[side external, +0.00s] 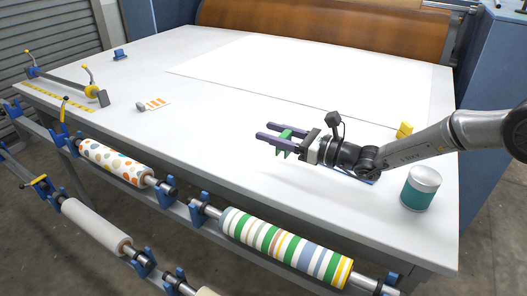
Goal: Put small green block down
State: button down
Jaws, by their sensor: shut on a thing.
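My gripper (272,136) reaches in from the right over the white table (210,155), its two purple fingers pointing left. It is shut on the small green block (286,142), which sits between the fingers close to the palm. Part of the block is hidden by the near finger. The block appears a little above the table top, but the exact gap is hard to tell from this angle.
A green-and-white can (420,188) and a yellow block (404,130) are at the right. A large white sheet (310,75) covers the back. Patterned rolls (285,244) line the front edge. A small card (154,105) lies at left. The table's left-centre is clear.

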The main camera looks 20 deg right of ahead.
jog(key=w+f, duration=0.1)
jog(key=f, duration=0.1)
jog(key=w+a+f, duration=0.1)
jog(key=shift+w+a+f, duration=0.2)
jog(key=shift+w+f, duration=0.3)
jog(key=shift+f, duration=1.5)
jog(key=shift+f, duration=0.2)
jog(key=shift+c, duration=1.7)
grip_release()
jog(key=shift+r, duration=0.15)
